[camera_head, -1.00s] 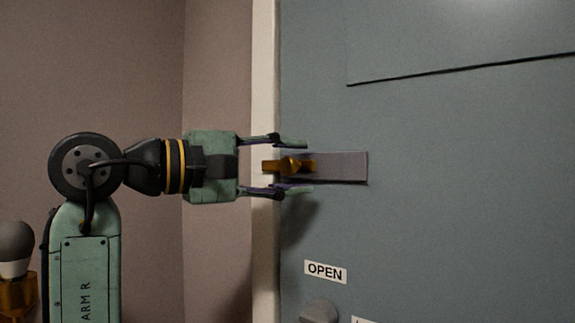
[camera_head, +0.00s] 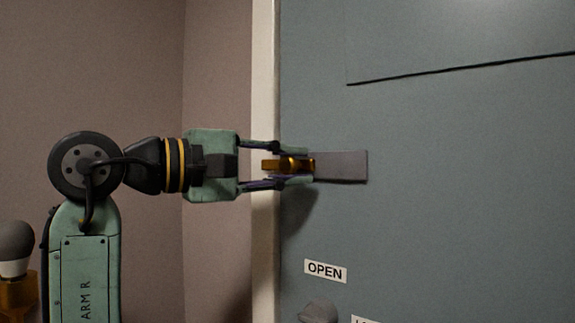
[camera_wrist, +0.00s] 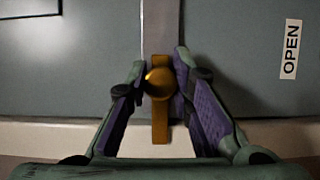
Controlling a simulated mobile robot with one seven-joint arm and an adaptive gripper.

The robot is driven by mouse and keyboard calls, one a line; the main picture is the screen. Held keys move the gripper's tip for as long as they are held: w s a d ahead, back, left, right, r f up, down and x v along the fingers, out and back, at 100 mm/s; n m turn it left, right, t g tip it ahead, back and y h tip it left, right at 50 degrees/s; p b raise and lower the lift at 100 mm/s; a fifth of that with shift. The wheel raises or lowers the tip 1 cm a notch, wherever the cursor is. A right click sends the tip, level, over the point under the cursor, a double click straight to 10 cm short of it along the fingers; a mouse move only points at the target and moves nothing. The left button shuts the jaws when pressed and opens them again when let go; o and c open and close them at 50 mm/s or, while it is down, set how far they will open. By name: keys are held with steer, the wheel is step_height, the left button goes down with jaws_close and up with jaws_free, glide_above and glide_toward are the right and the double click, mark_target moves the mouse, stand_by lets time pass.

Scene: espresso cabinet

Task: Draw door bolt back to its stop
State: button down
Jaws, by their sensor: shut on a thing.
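The door bolt (camera_head: 269,165) is a brass bar with a round knob, lying level across the left edge of the blue-grey door (camera_head: 450,230). It runs out of a grey plate (camera_head: 342,167) on the door, and its left end overlaps the pale door frame (camera_head: 265,60). My gripper (camera_head: 296,166) comes from the left and is shut on the knob, one finger above and one below. In the wrist view the brass knob (camera_wrist: 159,84) sits between the purple-padded fingertips, with the bar (camera_wrist: 160,128) running on toward the frame. The fingers partly hide the knob in the head view.
Another label at the bottom edge is cut off. A raised panel edge (camera_head: 460,70) crosses the upper door. A brown wall (camera_head: 100,60) stands at the left.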

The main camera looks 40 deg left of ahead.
steer(key=shift+d, duration=0.1)
steer(key=d+b, duration=0.1)
steer(key=d, duration=0.2)
steer(key=shift+d, duration=0.4)
steer(key=c, duration=1.5)
jaws_free()
steer(key=shift+o, duration=0.5)
steer(key=shift+s+a, duration=0.15)
steer(key=shift+s, duration=0.05)
steer(key=v, duration=1.1)
steer(key=shift+s, duration=0.3)
